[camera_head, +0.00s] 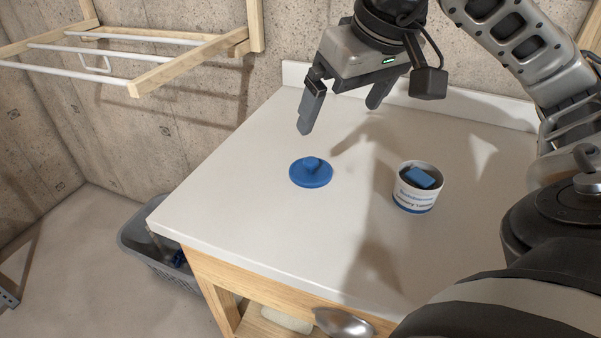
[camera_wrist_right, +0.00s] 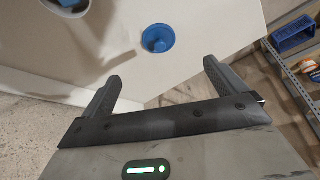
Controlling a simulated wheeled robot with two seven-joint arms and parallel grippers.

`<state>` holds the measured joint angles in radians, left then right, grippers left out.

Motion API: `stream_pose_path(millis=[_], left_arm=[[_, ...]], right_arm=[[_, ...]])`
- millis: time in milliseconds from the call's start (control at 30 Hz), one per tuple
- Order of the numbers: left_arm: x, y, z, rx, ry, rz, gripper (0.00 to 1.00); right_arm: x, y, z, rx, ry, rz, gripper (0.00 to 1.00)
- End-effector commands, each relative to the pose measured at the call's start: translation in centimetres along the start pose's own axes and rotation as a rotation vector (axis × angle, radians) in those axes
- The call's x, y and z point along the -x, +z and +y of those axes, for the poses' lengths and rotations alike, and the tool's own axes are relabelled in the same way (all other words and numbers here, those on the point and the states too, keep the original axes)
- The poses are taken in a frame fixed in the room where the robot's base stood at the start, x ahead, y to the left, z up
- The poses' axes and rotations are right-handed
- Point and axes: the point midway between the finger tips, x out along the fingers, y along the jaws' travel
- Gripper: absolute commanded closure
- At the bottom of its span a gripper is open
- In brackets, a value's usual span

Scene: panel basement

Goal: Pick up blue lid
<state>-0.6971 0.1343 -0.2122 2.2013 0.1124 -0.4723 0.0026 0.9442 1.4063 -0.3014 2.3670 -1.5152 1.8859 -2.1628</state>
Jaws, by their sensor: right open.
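The blue lid (camera_head: 311,173) is a round disc with a raised knob, lying flat on the white tabletop in the head view. It also shows beyond my fingers in the right wrist view (camera_wrist_right: 158,38). My right gripper (camera_head: 338,116) is open and empty above the table, up and a little to the right of the lid, not touching it. A white tub (camera_head: 414,195) with a blue base and a label stands to the right of the lid, with a blue block (camera_head: 421,177) inside it. My left gripper is not in view.
The white tabletop (camera_head: 240,200) is clear around the lid. A grey basket (camera_head: 150,255) stands on the floor at the left. A drying rack (camera_head: 130,60) hangs on the concrete wall. The wrist view shows shelving with a blue crate (camera_wrist_right: 293,34).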

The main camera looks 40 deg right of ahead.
Motion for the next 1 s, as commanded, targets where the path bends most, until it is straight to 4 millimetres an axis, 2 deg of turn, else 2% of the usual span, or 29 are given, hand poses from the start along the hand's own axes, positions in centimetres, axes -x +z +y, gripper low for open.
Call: stream_pose_path(millis=[200,400,667,1000], left_arm=[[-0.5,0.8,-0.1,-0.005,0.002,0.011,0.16],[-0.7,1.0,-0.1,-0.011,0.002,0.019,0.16],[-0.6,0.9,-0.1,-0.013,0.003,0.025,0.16],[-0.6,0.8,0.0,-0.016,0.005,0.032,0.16]], right_arm=[[-4.7,0.2,0.1,-0.001,0.001,-0.008,0.03],[-8.4,0.1,0.0,0.001,0.0,-0.005,0.03],[-10.4,0.0,0.1,0.0,0.0,-0.003,0.03],[-14.9,-0.2,0.3,0.0,-0.001,-0.004,0.03]])
